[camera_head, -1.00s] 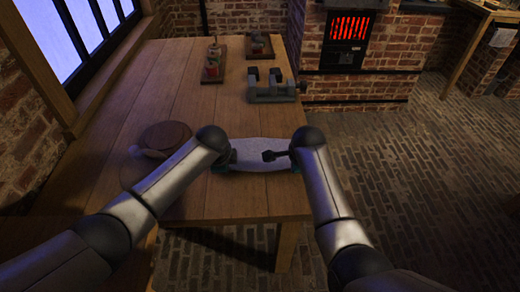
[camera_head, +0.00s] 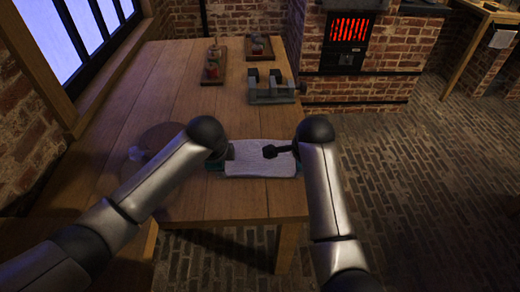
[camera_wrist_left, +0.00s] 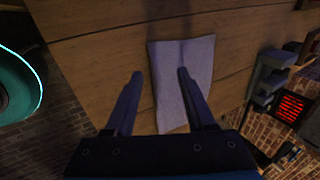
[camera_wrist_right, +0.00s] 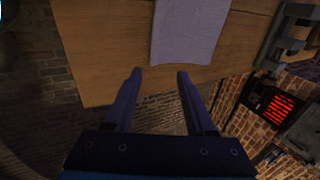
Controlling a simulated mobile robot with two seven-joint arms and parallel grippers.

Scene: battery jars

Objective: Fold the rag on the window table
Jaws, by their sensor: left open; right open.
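The rag (camera_head: 260,160) is a pale grey-white cloth lying as a rough rectangle near the front right edge of the wooden window table (camera_head: 190,205). My left gripper (camera_head: 228,153) is at the rag's left end. In the left wrist view, its open fingers (camera_wrist_left: 160,73) point toward the rag (camera_wrist_left: 183,90), with one fingertip overlapping it. My right gripper (camera_head: 268,152) is over the rag's right part in the head view. In the right wrist view, its fingers (camera_wrist_right: 160,73) are open and empty, with the rag (camera_wrist_right: 188,30) beyond the tips. Contact cannot be told.
A round wooden board (camera_head: 160,138) is at the left, partly behind my left arm. A grey metal block fixture (camera_head: 270,88) and two small trays with jars (camera_head: 213,67) (camera_head: 259,48) stand farther back. A brick stove (camera_head: 350,40) glows beyond the table. The middle of the table is clear.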

